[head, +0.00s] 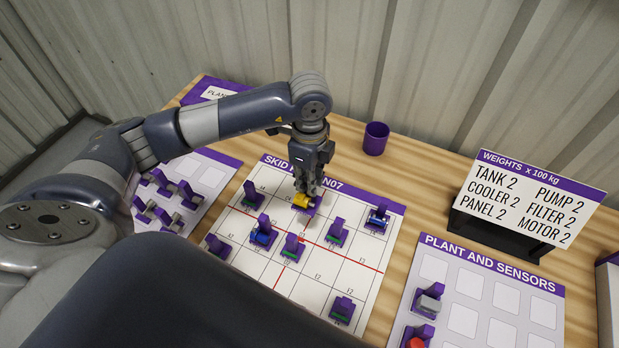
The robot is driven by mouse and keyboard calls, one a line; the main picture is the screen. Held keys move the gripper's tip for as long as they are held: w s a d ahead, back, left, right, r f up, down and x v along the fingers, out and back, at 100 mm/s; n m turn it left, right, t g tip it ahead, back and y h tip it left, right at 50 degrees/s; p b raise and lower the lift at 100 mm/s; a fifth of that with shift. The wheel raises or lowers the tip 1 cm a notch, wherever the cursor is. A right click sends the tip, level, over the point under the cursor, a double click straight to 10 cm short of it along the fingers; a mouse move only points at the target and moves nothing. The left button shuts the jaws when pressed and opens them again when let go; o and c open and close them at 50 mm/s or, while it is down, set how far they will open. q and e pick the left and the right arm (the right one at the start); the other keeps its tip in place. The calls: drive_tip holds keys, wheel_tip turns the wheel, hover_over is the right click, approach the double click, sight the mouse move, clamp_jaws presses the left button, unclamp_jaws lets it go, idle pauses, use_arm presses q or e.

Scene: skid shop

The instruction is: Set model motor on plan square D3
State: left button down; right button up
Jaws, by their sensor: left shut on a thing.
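My left gripper (309,187) points down over the back part of the white plan board (325,277) and is shut on a small model with a yellow body and purple base (302,202). I take it for the model motor, but its shape is partly hidden by the fingers. It is at or just above the board; I cannot tell if it touches. Square labels are tiny, and I cannot surely read the one under it. Square D3 is not clearly legible. My right gripper is not in view.
A purple cup (376,138) stands behind. The weights sign (530,200) and plant and sensors board (480,298) are right; another model board (212,175) is left.

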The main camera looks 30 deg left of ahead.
sight(309, 197)
use_arm(q)
drive_tip(key=shift+f+b, duration=1.2)
drive_tip(key=shift+f, duration=0.35)
drive_tip(key=shift+f+b, duration=0.95)
drive_tip(key=shift+f, duration=0.25)
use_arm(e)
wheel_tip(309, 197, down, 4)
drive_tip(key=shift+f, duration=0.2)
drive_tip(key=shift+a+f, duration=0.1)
use_arm(q)
drive_tip(key=shift+f+b, duration=0.7)
drive_tip(key=shift+f, duration=0.15)
drive_tip(key=shift+f+b, duration=0.7)
drive_tip(key=shift+f, duration=0.25)
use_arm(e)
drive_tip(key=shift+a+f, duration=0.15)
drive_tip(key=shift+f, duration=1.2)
use_arm(q)
drive_tip(key=shift+f, duration=0.1)
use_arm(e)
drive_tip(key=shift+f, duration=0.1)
use_arm(q)
drive_tip(key=shift+f+b, duration=0.55)
drive_tip(key=shift+f, duration=0.05)
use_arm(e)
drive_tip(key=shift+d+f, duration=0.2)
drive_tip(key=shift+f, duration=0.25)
